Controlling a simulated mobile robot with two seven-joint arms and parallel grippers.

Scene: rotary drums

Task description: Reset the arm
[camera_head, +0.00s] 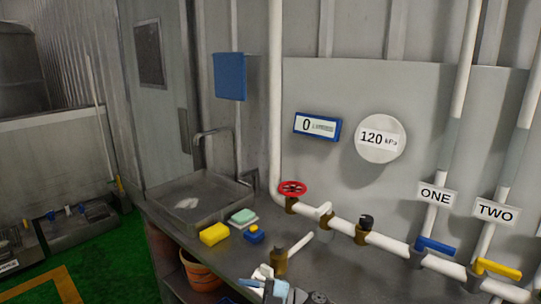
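A small cluster of white, light-blue and dark parts (268,286) shows at the bottom edge, cut off by the frame.
A metal counter (215,262) with a sink (190,203) runs along the wall. A white pipe carries a red handwheel (292,188), a blue lever (437,246) and a yellow lever (497,269). A yellow sponge (214,233) lies on the counter; an orange pot (201,272) stands below.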

